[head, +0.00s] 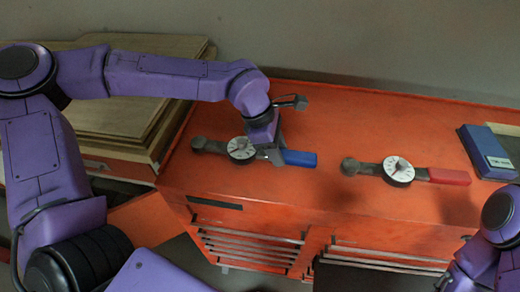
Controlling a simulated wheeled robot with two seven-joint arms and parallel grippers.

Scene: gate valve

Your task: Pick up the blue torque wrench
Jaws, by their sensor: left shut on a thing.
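The blue torque wrench (301,158) lies along the orange cabinet top, with a grey head at its left end, a round white dial (241,149) and a blue handle at its right. My left gripper (274,157) points down over the wrench between the dial and the blue handle, shut on it there. The wrench appears to be at or very near the cabinet surface; I cannot tell whether it is lifted. The fingers hide part of the shaft. My right arm shows at the lower right edge, but its gripper is not in view.
A torque wrench with a red handle (450,177) lies to the right on the orange cabinet (300,200). A blue box (487,152) sits at the right. Stacked wooden boards (125,115) stand left of the cabinet. A grey wall runs behind.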

